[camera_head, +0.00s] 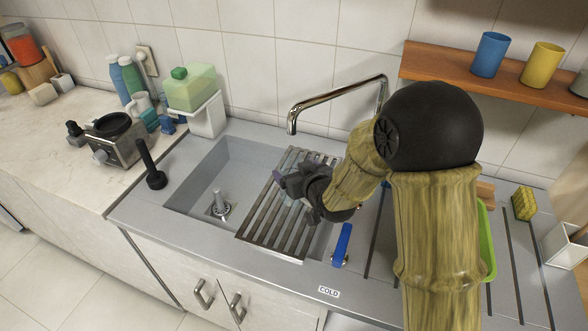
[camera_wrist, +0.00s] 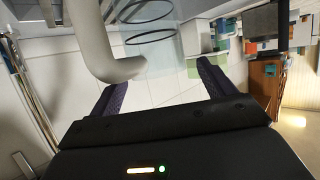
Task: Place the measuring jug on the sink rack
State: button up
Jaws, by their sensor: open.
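The sink rack (camera_head: 268,248) is a slatted metal grid lying across the right part of the sink basin. My gripper (camera_head: 284,182) is over the rack, pointing left, with nothing seen in it in the head view. In the wrist view my gripper (camera_wrist: 155,84) has its two dark fingers wide apart and is open. Beyond the fingers is a faint clear shape with dark rings (camera_wrist: 150,37), perhaps the measuring jug; I cannot tell for sure. A thick grey curved tube is beside it. I cannot make out the jug in the head view, where my arm hides part of the counter.
The chrome faucet (camera_head: 337,91) arches behind the rack. A black upright handle (camera_head: 151,166) stands left of the basin (camera_head: 190,190). A green soap bottle (camera_head: 191,88) is at the back left. A wooden shelf (camera_head: 440,66) with cups is upper right. A blue lever (camera_head: 342,244) is right of the rack.

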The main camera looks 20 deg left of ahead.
jog(key=b+v, duration=0.1)
jog(key=v, duration=0.9)
jog(key=shift+s+d, duration=0.15)
jog(key=shift+d, duration=0.05)
